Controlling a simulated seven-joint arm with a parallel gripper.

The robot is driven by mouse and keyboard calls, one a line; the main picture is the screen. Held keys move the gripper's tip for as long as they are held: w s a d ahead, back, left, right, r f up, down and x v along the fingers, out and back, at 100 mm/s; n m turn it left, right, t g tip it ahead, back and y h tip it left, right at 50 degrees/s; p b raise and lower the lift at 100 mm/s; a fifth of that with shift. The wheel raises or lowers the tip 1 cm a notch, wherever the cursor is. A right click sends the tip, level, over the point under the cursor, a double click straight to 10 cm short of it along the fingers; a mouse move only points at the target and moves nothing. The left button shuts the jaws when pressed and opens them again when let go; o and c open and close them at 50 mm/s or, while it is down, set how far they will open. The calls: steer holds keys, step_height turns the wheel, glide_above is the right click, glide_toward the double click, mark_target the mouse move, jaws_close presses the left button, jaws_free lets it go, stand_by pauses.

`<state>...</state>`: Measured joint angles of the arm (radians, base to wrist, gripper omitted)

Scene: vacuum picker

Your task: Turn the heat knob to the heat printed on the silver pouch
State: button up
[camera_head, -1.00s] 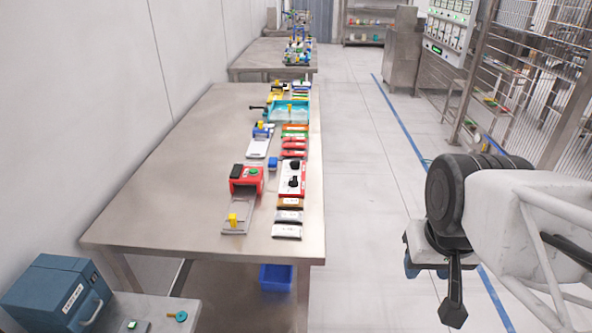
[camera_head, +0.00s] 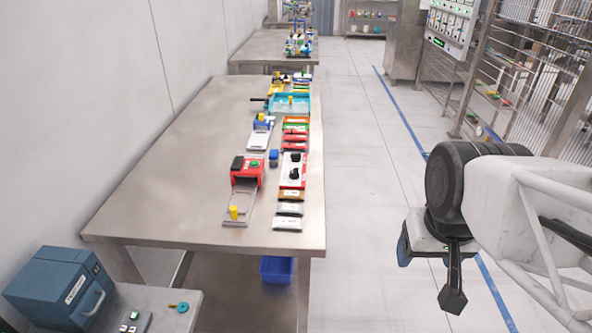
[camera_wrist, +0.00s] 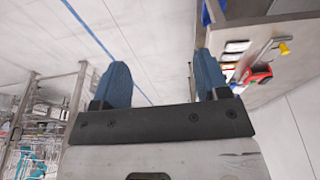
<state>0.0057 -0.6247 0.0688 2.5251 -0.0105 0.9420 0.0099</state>
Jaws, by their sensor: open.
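A white and red panel (camera_head: 284,181) with two black knobs lies near the right edge of the long steel table. One knob (camera_head: 294,174) is nearer and one (camera_head: 295,157) is farther. Which is the heat knob I cannot tell. Several flat pouches lie in front of the panel: a brownish one (camera_head: 290,194) and two pale, silvery ones (camera_head: 288,208) (camera_head: 287,224). Their print is too small to read. My gripper (camera_wrist: 160,80) is open and empty, its blue fingers apart. In the head view it hangs over the floor, right of the table and clear of everything.
A red machine (camera_head: 246,172) with a grey tray and yellow knob stands left of the panel. More coloured pouches (camera_head: 295,135) and a teal tray (camera_head: 290,103) lie farther back. A blue bin (camera_head: 276,270) is below the table. Open floor separates my arm from the table.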

steer(key=w+a+r+n, duration=0.1)
steer(key=w+a+n, duration=0.1)
steer(key=w, duration=0.5)
steer(key=w+a+r+n, duration=0.1)
steer(key=w+r, duration=0.1)
steer(key=w, duration=0.5)
steer(key=n+g, duration=0.3)
steer(key=n, duration=0.8)
glide_above(294, 170)
steer(key=f, duration=1.7)
steer(key=shift+s+d+f, duration=0.1)
steer(key=shift+s+d, duration=0.15)
steer(key=shift+d, duration=0.05)
steer(key=shift+w+a+f, duration=0.25)
steer(key=shift+f, duration=0.05)
steer(key=shift+f, duration=3.85)
